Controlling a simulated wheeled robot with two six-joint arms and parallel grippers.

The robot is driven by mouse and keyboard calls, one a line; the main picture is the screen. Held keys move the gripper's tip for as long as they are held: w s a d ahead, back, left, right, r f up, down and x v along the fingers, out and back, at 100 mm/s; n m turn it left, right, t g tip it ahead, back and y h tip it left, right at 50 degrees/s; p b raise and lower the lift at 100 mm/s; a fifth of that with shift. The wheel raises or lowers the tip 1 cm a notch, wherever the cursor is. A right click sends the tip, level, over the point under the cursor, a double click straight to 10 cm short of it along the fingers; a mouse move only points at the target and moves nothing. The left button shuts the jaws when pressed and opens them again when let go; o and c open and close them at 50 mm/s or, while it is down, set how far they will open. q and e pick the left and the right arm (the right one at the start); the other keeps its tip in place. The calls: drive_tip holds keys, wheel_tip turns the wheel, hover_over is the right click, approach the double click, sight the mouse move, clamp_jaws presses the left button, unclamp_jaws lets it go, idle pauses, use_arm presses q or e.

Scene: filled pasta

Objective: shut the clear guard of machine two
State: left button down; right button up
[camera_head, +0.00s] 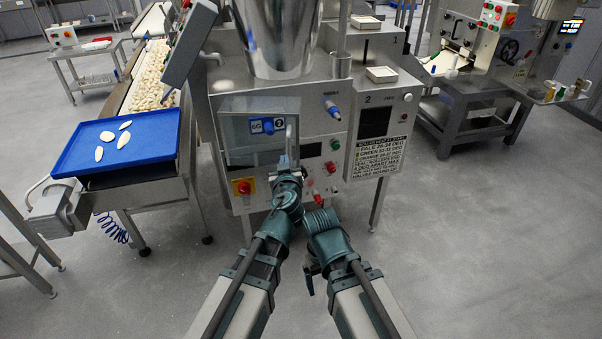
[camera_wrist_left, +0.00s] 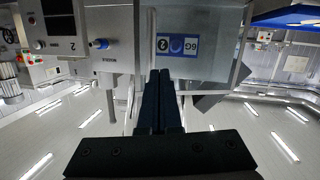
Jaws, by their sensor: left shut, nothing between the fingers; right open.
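Machine two (camera_head: 310,90) stands ahead with a "2" on its panel. Its clear guard (camera_head: 236,130) is a see-through panel with a blue-and-white label, at the machine's front left; I cannot tell how far it stands open. The guard also shows upside down in the left wrist view (camera_wrist_left: 218,66). My left gripper (camera_head: 284,161) is shut and empty, its tips in front of the guard's right part; in the left wrist view its fingers (camera_wrist_left: 160,73) point at the guard's edge. Contact is unclear. My right gripper (camera_head: 308,282) hangs low in front of the machine, away from the guard, partly hidden by its arm.
A blue tray (camera_head: 77,158) with several pale pieces sits on the conveyor end at left. Red and green buttons (camera_head: 331,167) and a red stop knob (camera_head: 244,187) are near my left gripper. A blue knob (camera_head: 332,109) juts out above.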

use_arm(q)
drive_tip(key=s+d+f+m+t+h+b, duration=0.1)
drive_tip(key=s+b, duration=0.1)
drive_tip(key=s+d+f+m+t+h+b, duration=0.1)
drive_tip(key=d+m+b, duration=0.1)
drive_tip(key=shift+s+f+b, duration=0.3)
drive_tip(key=shift+s+f, duration=0.1)
use_arm(e)
wheel_tip(320, 180, down, 7)
drive_tip(key=shift+s+d+r, duration=0.15)
drive_tip(key=shift+s+d, duration=0.05)
drive_tip(key=shift+s, duration=0.25)
use_arm(q)
drive_tip(key=shift+w, duration=0.1)
